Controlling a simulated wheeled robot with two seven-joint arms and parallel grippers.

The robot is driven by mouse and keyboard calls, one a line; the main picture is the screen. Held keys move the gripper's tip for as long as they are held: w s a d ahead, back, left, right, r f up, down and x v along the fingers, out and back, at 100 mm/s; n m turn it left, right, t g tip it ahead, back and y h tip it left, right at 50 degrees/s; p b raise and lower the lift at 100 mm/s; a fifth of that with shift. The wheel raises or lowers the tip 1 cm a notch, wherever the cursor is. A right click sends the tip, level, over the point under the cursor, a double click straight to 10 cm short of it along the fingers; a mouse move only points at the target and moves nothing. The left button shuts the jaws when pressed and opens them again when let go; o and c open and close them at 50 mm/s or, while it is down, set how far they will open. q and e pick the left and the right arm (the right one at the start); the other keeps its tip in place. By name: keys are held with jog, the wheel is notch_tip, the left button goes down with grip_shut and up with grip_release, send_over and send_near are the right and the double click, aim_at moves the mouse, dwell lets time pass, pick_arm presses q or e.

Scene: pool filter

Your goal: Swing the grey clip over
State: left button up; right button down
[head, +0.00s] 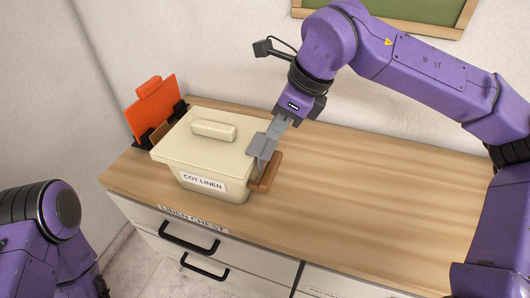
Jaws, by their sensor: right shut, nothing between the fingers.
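A cream lidded box (205,155) labelled COT LINEN stands on the wooden top, its lid (180,140) resting on it. The grey clip (257,143) is at the right edge of the lid. A brown handle (264,178) sticks out from the box's right side just below. My right gripper (269,150) points down at this side, shut and empty, with its grey fingers against or right beside the clip. Fingers and clip overlap in the picture, so I cannot tell whether they touch or the clip's exact angle. My left gripper is out of view.
An orange panel (152,105) in a black rack stands behind the box at the left. The wooden top (380,190) is clear to the right. Below the front edge are white drawers with black handles (190,238), one labelled LINEN CHEST. A wall is close behind.

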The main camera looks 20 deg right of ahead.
aim_at(263, 153)
jog(key=shift+a, duration=0.15)
jog(key=shift+w+a, duration=0.3)
jog(key=shift+a, duration=0.15)
jog(key=shift+f+b, duration=0.45)
jog(key=shift+f, duration=0.8)
dwell(0.8)
